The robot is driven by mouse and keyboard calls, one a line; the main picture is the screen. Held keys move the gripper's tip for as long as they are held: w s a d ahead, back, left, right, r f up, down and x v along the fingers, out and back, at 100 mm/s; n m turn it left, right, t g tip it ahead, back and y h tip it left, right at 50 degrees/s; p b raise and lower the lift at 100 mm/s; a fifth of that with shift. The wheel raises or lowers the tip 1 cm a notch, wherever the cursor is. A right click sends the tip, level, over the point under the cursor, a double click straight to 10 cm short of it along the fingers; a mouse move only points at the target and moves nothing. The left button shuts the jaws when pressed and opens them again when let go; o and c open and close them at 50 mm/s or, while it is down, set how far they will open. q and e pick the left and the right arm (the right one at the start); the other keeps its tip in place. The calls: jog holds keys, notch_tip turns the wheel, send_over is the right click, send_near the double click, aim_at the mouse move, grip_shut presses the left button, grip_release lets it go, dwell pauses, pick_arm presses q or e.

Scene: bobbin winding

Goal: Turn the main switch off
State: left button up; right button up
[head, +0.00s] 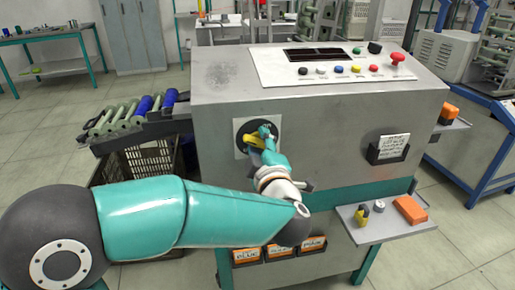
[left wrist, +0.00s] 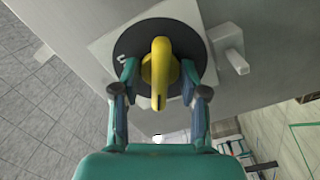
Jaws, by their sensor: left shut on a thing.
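The main switch has a yellow handle (head: 253,141) on a round black disc set in a pale square plate (head: 240,152) on the front of the grey machine. In the head view the handle lies close to level, slightly tilted. My left gripper (head: 265,138) is at the switch and shut on the handle, partly hiding the disc. In the left wrist view the yellow handle (left wrist: 160,68) stands between the two fingers of the left gripper (left wrist: 158,82). A small white mark shows on the disc's left side. My right gripper is not in view.
The machine's top panel (head: 345,68) carries coloured buttons and a red knob. A grey bracket (left wrist: 230,52) sticks out beside the plate. A shelf (head: 375,230) with an orange block (head: 410,209) is at lower right. A roller rack (head: 130,118) stands at left.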

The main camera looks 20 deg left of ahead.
pick_arm(q)
jog(key=shift+f+n+b, duration=0.1)
jog(key=shift+n+b, duration=1.4)
jog(key=shift+b, duration=0.25)
jog(key=o, duration=1.8)
jog(key=shift+c, duration=0.2)
jog(key=shift+s+d, duration=0.3)
jog(key=shift+s, duration=0.1)
jog(key=b+v, duration=0.1)
jog(key=v, duration=0.7)
jog(key=shift+a, duration=0.1)
